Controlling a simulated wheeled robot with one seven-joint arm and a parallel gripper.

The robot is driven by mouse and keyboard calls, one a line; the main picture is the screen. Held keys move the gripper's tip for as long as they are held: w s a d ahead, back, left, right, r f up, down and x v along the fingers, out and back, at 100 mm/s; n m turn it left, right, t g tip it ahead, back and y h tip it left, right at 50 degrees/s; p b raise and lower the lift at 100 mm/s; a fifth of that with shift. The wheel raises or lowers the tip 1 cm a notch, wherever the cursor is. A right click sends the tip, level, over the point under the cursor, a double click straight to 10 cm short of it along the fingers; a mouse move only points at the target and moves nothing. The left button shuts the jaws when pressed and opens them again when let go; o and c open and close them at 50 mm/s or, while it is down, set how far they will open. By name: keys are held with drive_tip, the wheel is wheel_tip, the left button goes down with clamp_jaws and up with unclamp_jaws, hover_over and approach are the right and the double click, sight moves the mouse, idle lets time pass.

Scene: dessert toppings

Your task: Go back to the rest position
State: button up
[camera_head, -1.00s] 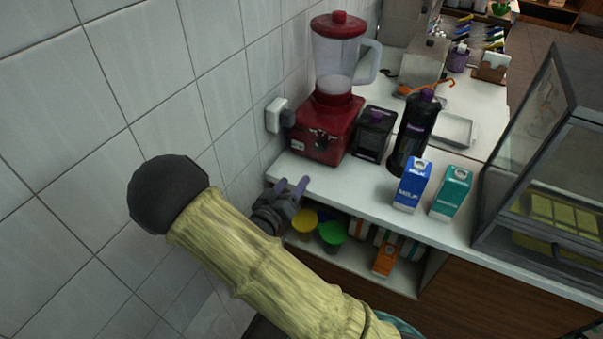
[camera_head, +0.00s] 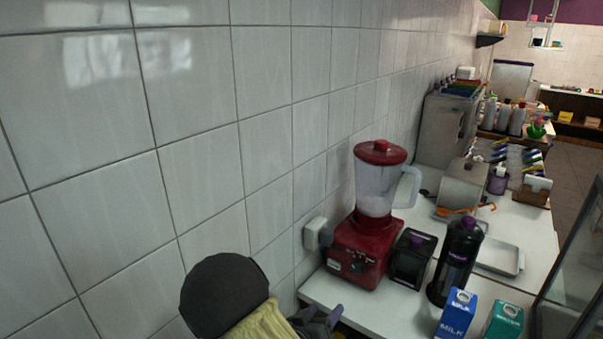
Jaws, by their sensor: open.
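My gripper (camera_head: 326,316) shows at the bottom edge of the head view, just in front of the counter's near left corner. Its purple fingertips are apart, with nothing seen between them. Much of the gripper is cut off by the frame and hidden behind my arm. My arm, in a yellow-green sleeve with a black rounded elbow, comes up from the bottom of the view close to the tiled wall (camera_head: 200,140).
On the white counter (camera_head: 373,309) stand a red blender (camera_head: 367,248), a black box (camera_head: 411,258), a dark bottle (camera_head: 455,260), a blue milk carton (camera_head: 456,314) and a teal carton (camera_head: 503,322). A glass case (camera_head: 575,275) stands at right. Trays and a metal machine (camera_head: 445,130) are farther back.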

drive_tip(key=s+d+r+g+y+p, duration=0.2)
drive_tip(key=s+d+r+g+y, duration=0.2)
drive_tip(key=s, duration=0.4)
drive_tip(key=s+d+r+n+g+y+p, duration=0.1)
drive_tip(key=s+d+r+g+y+p, duration=0.2)
drive_tip(key=s+d+r+g, duration=0.3)
wheel_tip(320, 180, up, 2)
drive_tip(key=s+y, duration=0.1)
drive_tip(key=s, duration=0.1)
drive_tip(key=shift+s+y, duration=0.4)
drive_tip(key=shift+a+r, duration=0.1)
